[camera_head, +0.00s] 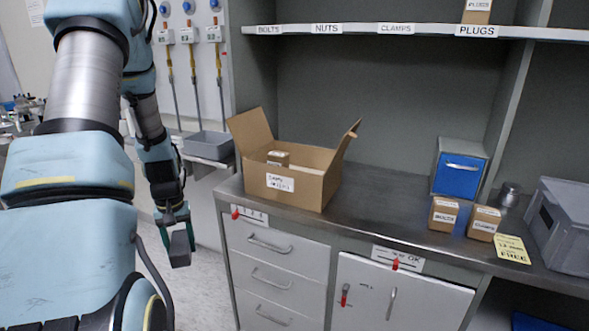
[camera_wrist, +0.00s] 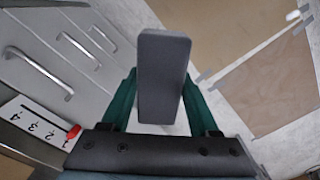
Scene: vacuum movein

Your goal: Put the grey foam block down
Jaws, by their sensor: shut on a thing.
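The grey foam block (camera_wrist: 163,78) is a dark, upright slab between the two green fingers of my gripper (camera_wrist: 160,108) in the wrist view. My gripper is shut on it. In the head view my gripper (camera_head: 180,232) hangs in the air left of the drawer cabinet, beside its front edge, with the block (camera_head: 180,252) at its lower end. Below the block in the wrist view is pale floor, with nothing seen touching it.
The counter (camera_head: 375,208) holds an open cardboard box (camera_head: 290,190), a blue-fronted bin (camera_head: 458,172), two small cartons (camera_head: 443,214), a metal jar (camera_head: 509,194) and a grey crate (camera_head: 565,225). Its middle is bare. A grey tray (camera_head: 208,146) sits at back left. Drawers (camera_head: 275,270) lie below.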

